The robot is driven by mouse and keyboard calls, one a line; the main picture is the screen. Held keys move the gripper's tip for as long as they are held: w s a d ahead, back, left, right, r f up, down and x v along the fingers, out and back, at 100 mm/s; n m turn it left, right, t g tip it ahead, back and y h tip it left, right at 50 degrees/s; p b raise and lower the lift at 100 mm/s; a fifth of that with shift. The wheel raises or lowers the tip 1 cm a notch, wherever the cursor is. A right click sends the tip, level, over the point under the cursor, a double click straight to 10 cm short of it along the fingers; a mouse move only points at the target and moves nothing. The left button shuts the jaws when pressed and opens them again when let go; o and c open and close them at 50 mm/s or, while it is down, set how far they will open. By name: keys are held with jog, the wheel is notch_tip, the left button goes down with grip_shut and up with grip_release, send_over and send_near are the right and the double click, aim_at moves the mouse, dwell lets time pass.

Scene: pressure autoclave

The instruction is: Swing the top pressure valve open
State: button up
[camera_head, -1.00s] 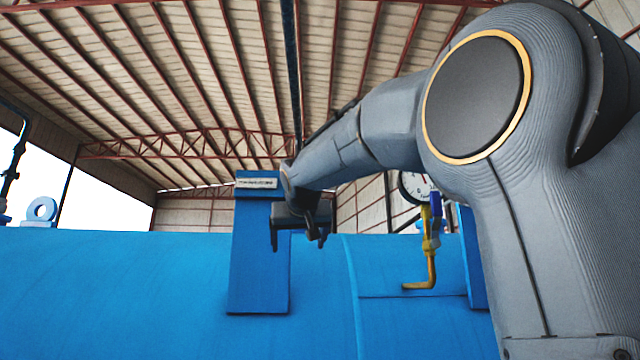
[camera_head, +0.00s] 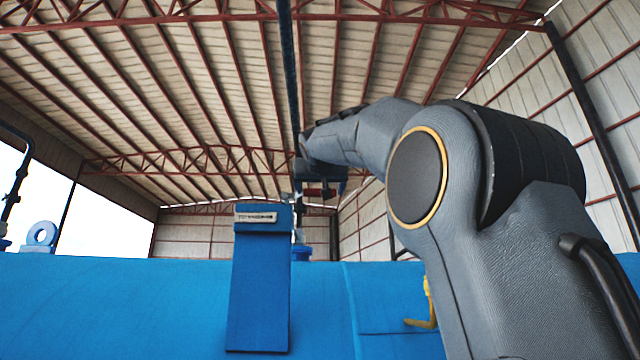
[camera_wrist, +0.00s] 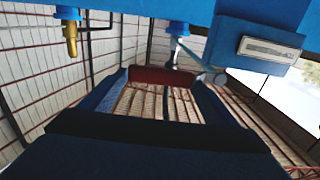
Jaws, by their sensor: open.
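The top pressure valve (camera_wrist: 178,52) shows in the wrist view as a slim silver stem on a blue flange, with a lever slanting down to a round end. In the head view, a small part of the valve (camera_head: 299,236) shows above a blue flange, partly hidden behind a blue box. My gripper (camera_head: 320,190) is open and empty, above and behind the blue box in the head view. In the wrist view, my gripper (camera_wrist: 163,82) has its fingers spread, and the lever's round end appears near the right finger. I cannot tell whether they touch.
The blue box (camera_head: 262,285) with a label plate stands up from the blue tank (camera_head: 130,300). A yellow pipe (camera_head: 430,308) is partly hidden by my arm. A brass fitting (camera_wrist: 70,38) hangs at the wrist view's upper left. Open air lies above the tank.

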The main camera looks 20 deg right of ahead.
jog(key=shift+w+d, duration=0.2)
jog(key=shift+w, duration=0.3)
jog(key=c, duration=1.2)
jog(key=shift+d+f, duration=0.1)
jog(key=shift+f, duration=0.05)
